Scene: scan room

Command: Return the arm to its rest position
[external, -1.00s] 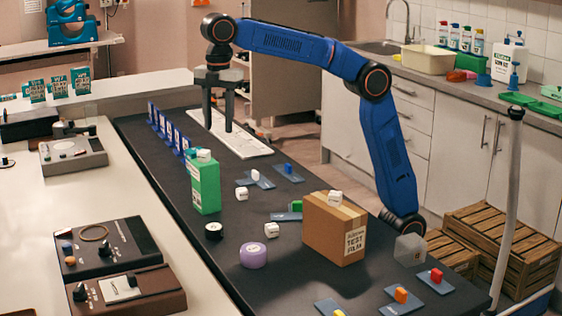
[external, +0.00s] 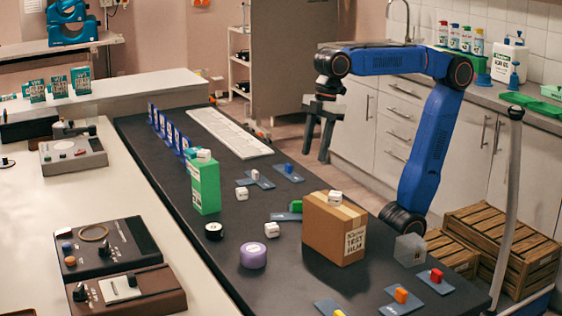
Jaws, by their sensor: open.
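My blue arm (external: 428,150) stands at the right edge of the black table (external: 330,292), bent at the elbow, with its forearm reaching left. My gripper (external: 316,158) hangs from the wrist with its fingers pointing down, apart and empty. In the picture it shows over the floor and cabinets, beyond the table's right edge. It touches nothing that I can see.
On the table are a cardboard box (external: 334,229) with a white cube on top, a green carton (external: 204,186), a purple roll (external: 253,255), a white tray (external: 229,132) and several small blocks on blue plates. Wooden crates (external: 508,242) stand right of the table. A sink counter (external: 488,92) lies behind.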

